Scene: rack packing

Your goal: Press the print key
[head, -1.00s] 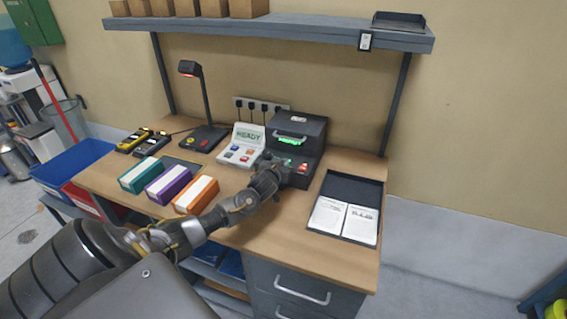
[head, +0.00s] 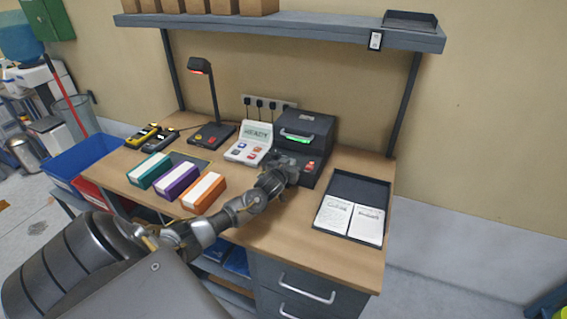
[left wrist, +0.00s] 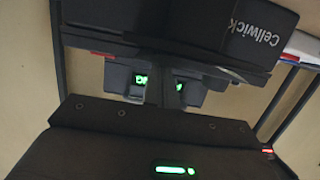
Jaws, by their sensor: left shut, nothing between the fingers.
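The black label printer (head: 313,125) stands at the back of the bench with a green-lit slot (head: 297,138). A red key (head: 310,165) shows on its front ledge. My left gripper (head: 287,163) is shut and empty, at the left part of that ledge, and covers what lies there. I cannot tell whether it touches. Left of the printer, a white console (head: 250,143) reads READY and has several coloured keys. No key label is readable. The left wrist view shows a dark body marked Cellwick (left wrist: 262,38) and green-lit marks. My right gripper is not in view.
Teal, purple and orange boxes (head: 203,193) stand left of my forearm. A black tray (head: 371,190) with two white cards lies at the right. A scanner on a stand (head: 212,105) is behind. A shelf (head: 290,28) spans above. The front right of the bench is clear.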

